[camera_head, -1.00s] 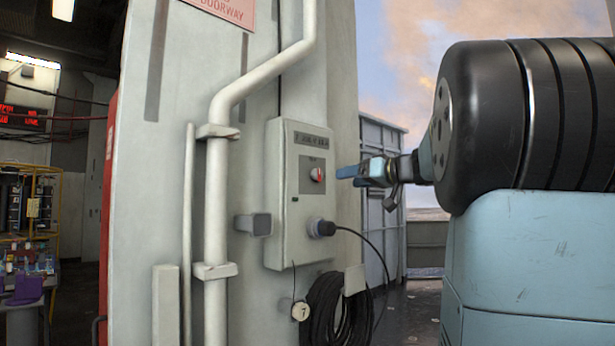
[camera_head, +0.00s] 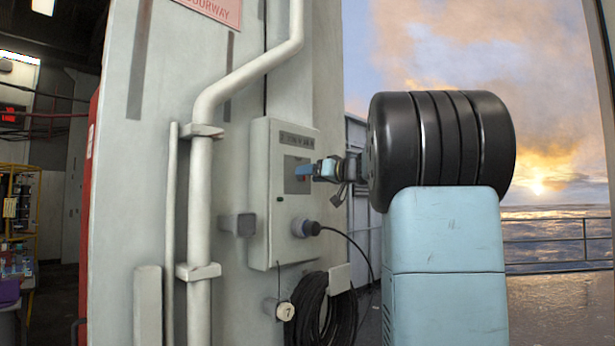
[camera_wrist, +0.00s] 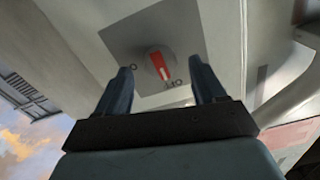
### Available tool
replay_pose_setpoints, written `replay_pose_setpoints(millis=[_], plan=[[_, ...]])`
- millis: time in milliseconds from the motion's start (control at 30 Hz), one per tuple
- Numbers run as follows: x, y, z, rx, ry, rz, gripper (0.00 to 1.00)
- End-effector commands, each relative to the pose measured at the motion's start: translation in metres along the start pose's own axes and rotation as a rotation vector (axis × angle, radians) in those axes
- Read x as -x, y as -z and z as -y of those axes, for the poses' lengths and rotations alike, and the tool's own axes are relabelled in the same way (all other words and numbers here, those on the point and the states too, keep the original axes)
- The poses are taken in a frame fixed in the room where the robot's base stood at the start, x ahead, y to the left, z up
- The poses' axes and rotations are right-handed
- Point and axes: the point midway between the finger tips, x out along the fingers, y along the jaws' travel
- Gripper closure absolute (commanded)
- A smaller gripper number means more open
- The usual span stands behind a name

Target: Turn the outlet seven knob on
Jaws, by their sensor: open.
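The outlet box (camera_head: 262,205) is a pale grey box on the wall column, with a round tag marked 7 (camera_head: 285,311) hanging below it. In the wrist view the knob (camera_wrist: 159,66) is round and grey with a red pointer, on a dark square plate (camera_wrist: 187,38). A label that looks like a 0 is on its left and another mark is below it, close to the pointer's end. My gripper (camera_wrist: 160,84) is open, its two blue fingers on either side of the knob in this view. In the head view my gripper (camera_head: 305,170) covers the knob; contact cannot be told.
A plug (camera_head: 306,228) with a black cable sits in the box's lower part. Coiled cable (camera_head: 322,315) hangs below. A white pipe (camera_head: 198,215) and a grey bracket (camera_head: 238,225) stand left of the box. Open deck with a railing (camera_head: 560,240) is at the right.

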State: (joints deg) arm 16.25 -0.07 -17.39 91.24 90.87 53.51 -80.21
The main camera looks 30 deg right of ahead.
Motion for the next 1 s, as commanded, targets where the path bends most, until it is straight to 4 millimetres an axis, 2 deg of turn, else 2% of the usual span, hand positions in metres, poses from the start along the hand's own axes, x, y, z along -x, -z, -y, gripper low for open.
replay_pose_setpoints(millis=[200,533,1000], plan=[[-0.017,0.0,0.001,0.001,0.002,0.0,0.31],[-0.019,0.0,0.001,0.0,0.001,0.0,0.31],[-0.019,0.0,0.001,0.0,0.001,0.0,0.76]])
